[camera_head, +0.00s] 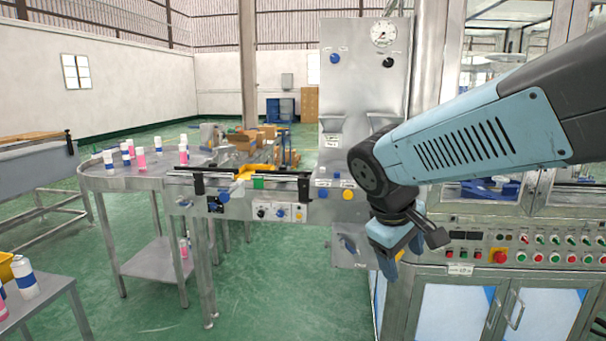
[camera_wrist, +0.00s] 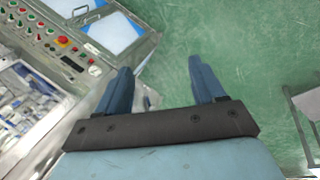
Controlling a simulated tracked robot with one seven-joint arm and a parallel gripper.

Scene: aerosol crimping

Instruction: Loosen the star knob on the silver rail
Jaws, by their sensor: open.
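The silver rail (camera_head: 270,176) runs across the edge of the steel conveyor table in the middle of the head view, with dark and yellow parts along it. A blue knob (camera_head: 224,197) shows just below the rail toward its left. It is too small to tell whether it is the star knob. My gripper (camera_head: 388,268) hangs to the right of the rail, apart from it, in front of the machine. In the wrist view my gripper (camera_wrist: 160,66) is open and empty, with green floor between its two blue fingers. The rail does not show in the wrist view.
A round steel table (camera_head: 130,183) with several white and pink cans stands left of the rail. A steel upright panel (camera_head: 362,85) with a gauge rises behind. The machine's control panel (camera_head: 540,250) is right of my gripper. Green floor lies open below the rail.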

